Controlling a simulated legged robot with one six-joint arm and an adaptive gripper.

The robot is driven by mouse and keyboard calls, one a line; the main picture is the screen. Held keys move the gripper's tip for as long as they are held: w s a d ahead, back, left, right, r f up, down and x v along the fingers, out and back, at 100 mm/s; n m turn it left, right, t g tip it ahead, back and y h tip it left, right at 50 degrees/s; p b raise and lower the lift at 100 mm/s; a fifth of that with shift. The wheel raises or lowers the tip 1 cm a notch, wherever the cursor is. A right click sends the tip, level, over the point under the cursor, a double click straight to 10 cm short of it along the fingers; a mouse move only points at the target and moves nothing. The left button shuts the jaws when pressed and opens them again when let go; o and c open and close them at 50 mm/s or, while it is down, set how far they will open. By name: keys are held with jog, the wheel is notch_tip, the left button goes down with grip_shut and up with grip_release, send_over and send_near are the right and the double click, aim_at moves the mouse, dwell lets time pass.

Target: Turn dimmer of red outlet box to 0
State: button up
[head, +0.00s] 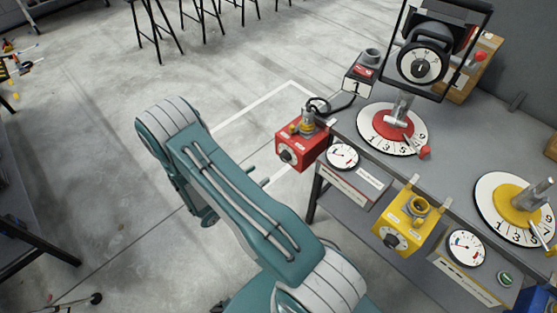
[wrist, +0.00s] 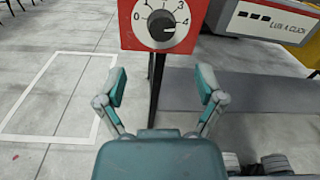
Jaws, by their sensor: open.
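The red outlet box (head: 302,148) hangs at the left front corner of the grey bench in the head view. Its black dimmer knob (head: 287,156) is on its front face. In the wrist view the red box (wrist: 127,38) is at the top, partly cut off. Its dimmer knob (wrist: 162,25) sits on a white dial with numbers around it, including 0 and 4. My gripper (wrist: 161,88) is open and empty, its fingers spread below the dial and apart from it. In the head view my arm shows, but the gripper is hidden.
A yellow outlet box (head: 405,220) hangs on the bench front to the right. Gauges (head: 342,156) and round number dials with red and yellow centres stand nearby. A black cable (head: 335,106) runs from the red box's plug. The floor left of the bench is clear.

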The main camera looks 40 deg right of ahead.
aim_at(282, 158)
jog(key=d, duration=0.9)
jog(key=shift+w+d, duration=0.15)
jog(key=shift+d, duration=0.15)
jog(key=shift+c, duration=0.4)
jog(key=c, duration=1.1)
